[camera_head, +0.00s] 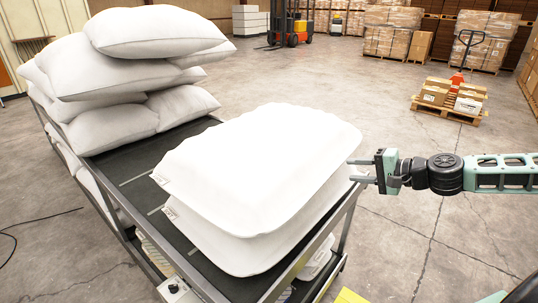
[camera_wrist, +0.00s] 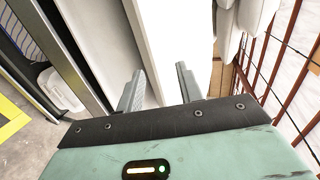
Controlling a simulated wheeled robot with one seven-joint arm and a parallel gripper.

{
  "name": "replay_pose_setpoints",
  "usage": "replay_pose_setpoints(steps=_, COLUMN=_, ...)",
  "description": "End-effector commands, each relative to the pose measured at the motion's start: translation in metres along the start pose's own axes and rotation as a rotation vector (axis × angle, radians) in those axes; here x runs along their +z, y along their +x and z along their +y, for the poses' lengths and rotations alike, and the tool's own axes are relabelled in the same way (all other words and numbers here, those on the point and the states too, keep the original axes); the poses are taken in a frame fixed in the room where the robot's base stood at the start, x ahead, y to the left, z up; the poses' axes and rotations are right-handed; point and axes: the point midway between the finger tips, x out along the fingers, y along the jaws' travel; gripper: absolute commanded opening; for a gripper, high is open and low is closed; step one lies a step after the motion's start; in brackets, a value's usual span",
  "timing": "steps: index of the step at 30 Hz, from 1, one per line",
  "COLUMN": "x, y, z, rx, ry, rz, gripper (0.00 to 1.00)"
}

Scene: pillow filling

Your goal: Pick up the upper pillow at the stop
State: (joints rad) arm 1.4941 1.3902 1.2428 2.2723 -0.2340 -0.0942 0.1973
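Two white pillows lie stacked at the near end of the dark conveyor (camera_head: 135,165). The upper pillow (camera_head: 262,155) lies flat on the lower pillow (camera_head: 245,250) and covers most of it. My gripper (camera_head: 357,171) is at the right side of the stack, level with the edges of the two pillows, its fingers pointing left, one above the other. The fingers are apart. In the wrist view a white pillow surface (camera_wrist: 170,40) shows between and beyond the open fingers (camera_wrist: 160,88). I cannot tell whether they touch it.
Several more white pillows (camera_head: 150,32) are piled at the conveyor's far end. The conveyor's metal side rail (camera_head: 312,243) runs just below my gripper. A pallet with boxes (camera_head: 450,107) stands at the back right. Open concrete floor lies between.

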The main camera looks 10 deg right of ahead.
Motion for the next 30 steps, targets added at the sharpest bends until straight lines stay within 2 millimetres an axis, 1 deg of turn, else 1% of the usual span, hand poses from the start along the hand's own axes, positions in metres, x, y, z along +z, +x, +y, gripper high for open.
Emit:
replay_pose_setpoints(steps=1, x=0.0, y=0.007, z=0.006, rx=0.0, ry=-0.001, rz=-0.001, gripper=0.36)
replay_pose_setpoints(steps=9, x=0.001, y=0.036, z=0.017, rx=0.001, ry=-0.002, rz=-0.001, gripper=0.36)
replay_pose_setpoints(steps=11, x=0.001, y=0.042, z=0.014, rx=0.001, ry=-0.002, rz=-0.003, gripper=0.36)
replay_pose_setpoints(steps=18, x=0.001, y=0.067, z=0.014, rx=0.001, ry=-0.001, rz=-0.002, gripper=0.36)
replay_pose_setpoints(steps=24, x=0.0, y=0.079, z=0.013, rx=0.001, ry=-0.001, rz=-0.001, gripper=0.36)
replay_pose_setpoints(steps=30, x=0.001, y=0.082, z=0.013, rx=0.001, ry=-0.001, rz=-0.001, gripper=0.36)
